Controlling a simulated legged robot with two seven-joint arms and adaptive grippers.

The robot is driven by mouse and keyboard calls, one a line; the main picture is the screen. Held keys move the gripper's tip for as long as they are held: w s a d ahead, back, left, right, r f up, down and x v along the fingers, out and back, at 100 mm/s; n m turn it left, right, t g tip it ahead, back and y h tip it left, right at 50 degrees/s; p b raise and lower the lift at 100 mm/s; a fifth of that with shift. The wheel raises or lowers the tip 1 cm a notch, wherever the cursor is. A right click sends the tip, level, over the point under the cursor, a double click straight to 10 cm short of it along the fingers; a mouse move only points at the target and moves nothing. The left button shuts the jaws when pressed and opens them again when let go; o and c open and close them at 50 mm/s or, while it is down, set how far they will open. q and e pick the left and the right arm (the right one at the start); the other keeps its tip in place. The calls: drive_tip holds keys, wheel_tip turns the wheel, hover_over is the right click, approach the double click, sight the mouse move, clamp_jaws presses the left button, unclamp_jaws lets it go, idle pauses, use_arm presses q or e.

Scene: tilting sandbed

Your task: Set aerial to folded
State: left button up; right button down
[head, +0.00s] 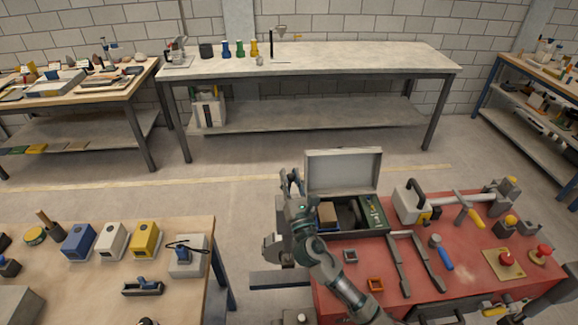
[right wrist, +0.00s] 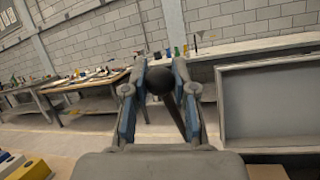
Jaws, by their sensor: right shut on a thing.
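The aerial (right wrist: 174,112) shows in the right wrist view as a dark rod with a round black knob (right wrist: 160,81) at its end. The rod slants down and right from the knob. My right gripper (right wrist: 160,68) is shut on it at the knob, one finger on each side. In the head view my right gripper (head: 290,184) is raised at the left side of an open case (head: 343,170). The aerial cannot be made out there, and its base is hidden in both views. My left gripper is not in view.
The case stands on the red table's (head: 465,285) left end, lid up, with a tan block (head: 327,214) and green unit (head: 372,211) inside. Tools crowd the table to its right. A wooden table (head: 190,295) stands left across a gap. A long bench (head: 340,58) stands behind.

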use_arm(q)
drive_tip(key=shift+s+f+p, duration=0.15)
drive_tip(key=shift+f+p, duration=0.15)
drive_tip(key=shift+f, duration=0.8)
use_arm(e)
drive_tip(key=shift+s+f, duration=0.85)
drive_tip(key=shift+s, duration=0.2)
drive_tip(key=c, duration=0.9)
unclamp_jaws()
drive_tip(key=v, duration=1.2)
drive_tip(key=shift+w, duration=0.1)
